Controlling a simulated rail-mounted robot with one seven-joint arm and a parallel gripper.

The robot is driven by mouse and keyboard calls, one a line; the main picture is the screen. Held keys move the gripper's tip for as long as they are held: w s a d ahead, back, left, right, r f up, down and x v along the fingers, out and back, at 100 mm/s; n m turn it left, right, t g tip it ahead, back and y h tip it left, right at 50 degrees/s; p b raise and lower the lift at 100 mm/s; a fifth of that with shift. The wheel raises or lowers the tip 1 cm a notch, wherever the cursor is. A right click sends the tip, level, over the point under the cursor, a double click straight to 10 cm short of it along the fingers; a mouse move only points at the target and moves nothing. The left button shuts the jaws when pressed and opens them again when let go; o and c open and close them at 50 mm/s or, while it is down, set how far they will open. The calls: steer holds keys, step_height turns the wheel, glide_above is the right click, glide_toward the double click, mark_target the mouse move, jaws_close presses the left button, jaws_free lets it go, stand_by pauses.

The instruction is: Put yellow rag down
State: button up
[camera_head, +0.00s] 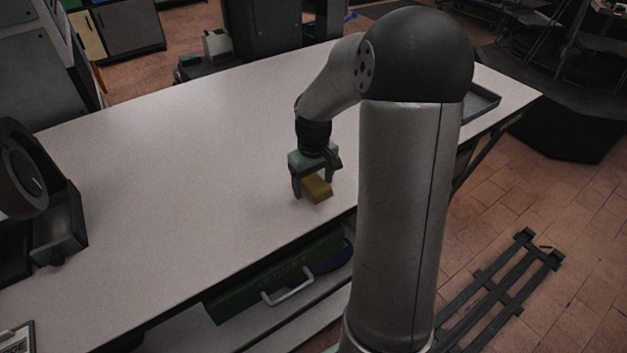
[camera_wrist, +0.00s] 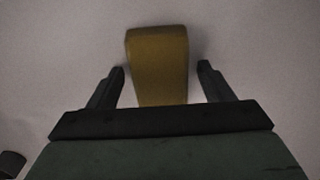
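The yellow rag (camera_head: 319,189) is a folded block near the front edge of the white table (camera_head: 190,170), on or just above its top; I cannot tell whether it touches. In the wrist view the rag (camera_wrist: 158,65) lies between my two fingers, with a visible gap on each side. My gripper (camera_head: 312,190) points down over it and is open; it also shows in the wrist view (camera_wrist: 160,70). The near end of the rag is hidden behind the gripper body in the wrist view.
A dark machine (camera_head: 50,215) stands on the left end of the table. A dark tray (camera_head: 481,103) lies at the right end, partly hidden by my arm. A green toolbox (camera_head: 280,275) sits on the shelf below.

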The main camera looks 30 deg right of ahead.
mark_target(314, 181)
step_height(314, 181, up, 12)
steer(key=s+a+f, duration=0.2)
steer(key=s+a, duration=0.5)
steer(key=s, duration=0.3)
steer(key=s+a+f+m, duration=0.1)
steer(key=s+a+f, duration=0.2)
steer(key=s+a, duration=0.3)
steer(key=s, duration=0.5)
steer(key=shift+a+f+t, duration=0.15)
steer(key=shift+a+t, duration=0.15)
steer(key=shift+a, duration=0.05)
